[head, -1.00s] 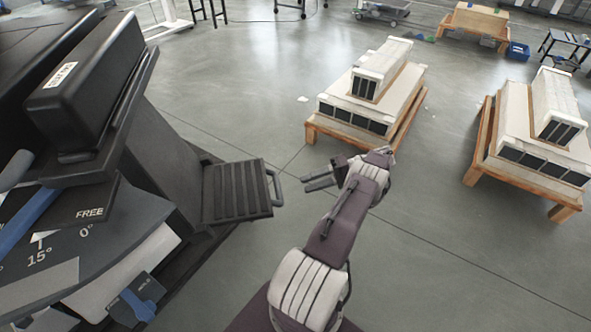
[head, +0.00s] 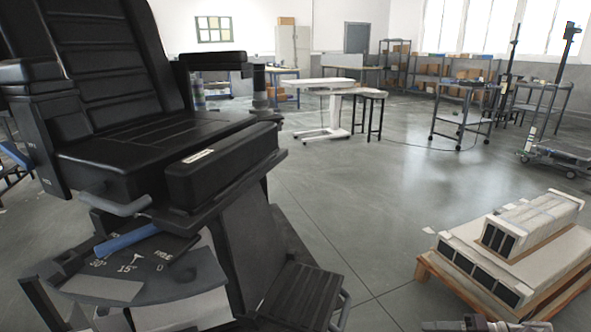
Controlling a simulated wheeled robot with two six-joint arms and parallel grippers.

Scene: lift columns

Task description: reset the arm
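One of my arms shows only as a small strip at the bottom right edge of the head view. Its gripper (head: 440,325) points left, below the near wooden pallet in the picture. It looks like my right one. Its fingertips are mostly cut off by the frame edge, so its opening is hard to tell, and nothing is seen held in it. My other arm is out of view.
A black padded chair (head: 150,120) with a footplate (head: 303,297) fills the left. A wooden pallet (head: 428,272) with white stacked units (head: 525,225) stands at right. A white table (head: 323,84), stool (head: 373,96) and shelves stand behind. The middle floor (head: 350,190) is clear.

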